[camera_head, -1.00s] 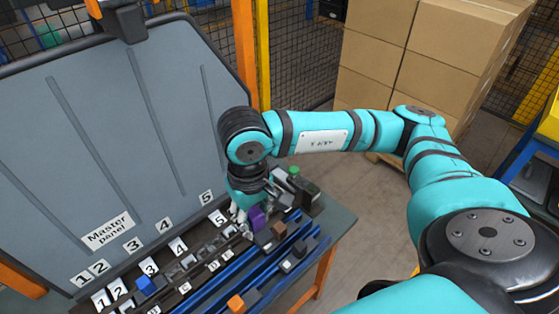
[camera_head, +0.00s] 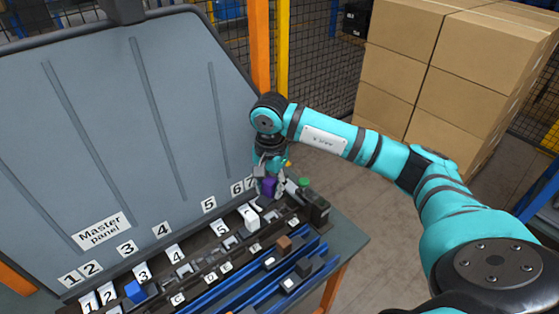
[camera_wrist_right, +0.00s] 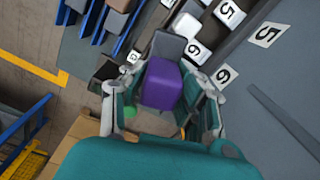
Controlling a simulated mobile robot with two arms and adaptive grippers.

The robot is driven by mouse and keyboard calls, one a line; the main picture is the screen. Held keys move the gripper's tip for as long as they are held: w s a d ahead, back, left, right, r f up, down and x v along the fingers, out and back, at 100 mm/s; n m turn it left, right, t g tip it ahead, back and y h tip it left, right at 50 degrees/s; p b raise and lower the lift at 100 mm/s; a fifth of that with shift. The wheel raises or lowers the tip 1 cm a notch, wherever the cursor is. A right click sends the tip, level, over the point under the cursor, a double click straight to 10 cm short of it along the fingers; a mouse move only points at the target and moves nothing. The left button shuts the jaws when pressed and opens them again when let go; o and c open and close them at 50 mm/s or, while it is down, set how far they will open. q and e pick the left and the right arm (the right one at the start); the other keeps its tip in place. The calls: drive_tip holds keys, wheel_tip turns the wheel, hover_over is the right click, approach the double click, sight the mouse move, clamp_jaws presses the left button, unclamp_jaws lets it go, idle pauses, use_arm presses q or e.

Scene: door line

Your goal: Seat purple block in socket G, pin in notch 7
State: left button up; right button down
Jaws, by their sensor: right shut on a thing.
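The purple block (camera_head: 268,187) is between the fingers of my right gripper (camera_head: 270,184), which is shut on it at the right end of the numbered row. In the right wrist view the purple block (camera_wrist_right: 163,85) fills the space between the fingers of the right gripper (camera_wrist_right: 160,92). A grey piece (camera_wrist_right: 168,46) shows right beyond it. The block's pin is hidden, and I cannot tell whether the block touches the socket below. Label 7 (camera_head: 249,184) is partly covered by the gripper. The socket G letter cannot be read. My left gripper is out of view.
The grey master panel (camera_head: 110,130) rises behind the row. A white block (camera_head: 249,216) and a blue block (camera_head: 135,291) stand in the row. Blue rails (camera_head: 235,285) hold a brown block (camera_head: 284,243) and others. A green button (camera_head: 304,183) is close right of the gripper.

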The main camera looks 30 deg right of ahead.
drive_tip(key=d+m, duration=0.1)
drive_tip(key=w+d+m, duration=0.1)
drive_tip(key=d+m+p, duration=0.1)
drive_tip(key=shift+w+d+r, duration=0.2)
drive_tip(key=shift+d+r, duration=0.05)
drive_tip(key=shift+r, duration=0.15)
use_arm(q)
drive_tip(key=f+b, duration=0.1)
drive_tip(key=b, duration=0.2)
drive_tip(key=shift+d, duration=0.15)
use_arm(e)
wheel_tip(320, 180, down, 7)
drive_tip(key=shift+w+d+r+m, duration=0.15)
drive_tip(key=shift+m, duration=0.15)
drive_tip(key=shift+f, duration=1.55)
use_arm(q)
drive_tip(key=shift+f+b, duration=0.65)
drive_tip(key=shift+b, duration=0.15)
use_arm(e)
drive_tip(key=shift+f, duration=1.1)
